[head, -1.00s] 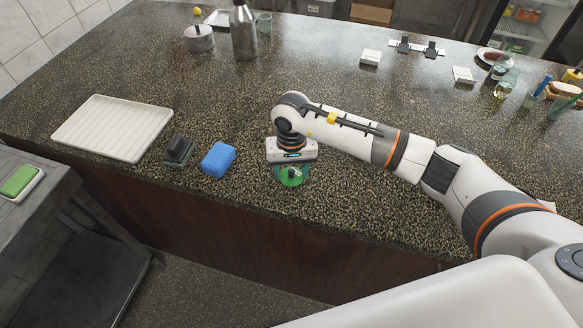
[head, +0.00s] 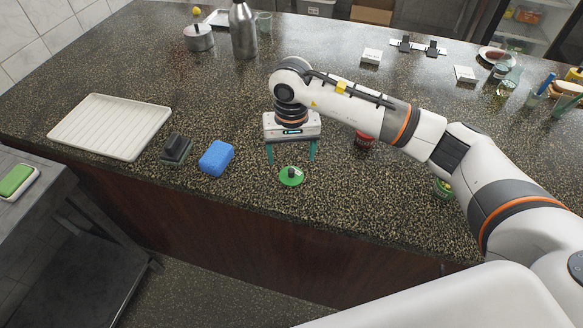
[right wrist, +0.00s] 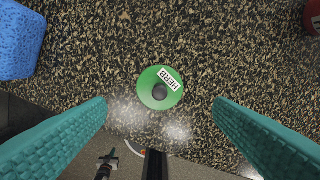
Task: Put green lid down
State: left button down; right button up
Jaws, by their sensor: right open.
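The green lid (head: 291,176) lies flat on the dark speckled counter near its front edge. It is round with a dark knob and a white label. In the right wrist view the lid (right wrist: 160,88) shows the label "HERB" and sits between and beyond the fingers, touching neither. My right gripper (head: 291,158) is open and empty above the counter, just behind the lid, with its teal fingers spread wide. In the right wrist view the right gripper (right wrist: 160,112) also shows both fingers apart. My left gripper is not in view.
A blue sponge (head: 216,158) and a dark block-like object (head: 176,149) stand left of the lid. A white ribbed tray (head: 108,126) lies farther left. A red can (head: 364,138) and a green-topped container (head: 443,188) are partly hidden by my right arm. The counter's front edge is close.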

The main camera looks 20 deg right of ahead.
aim_at(291, 170)
notch_tip(291, 170, up, 6)
jog(key=b, duration=0.1)
jog(key=shift+f, duration=0.1)
dwell(0.5)
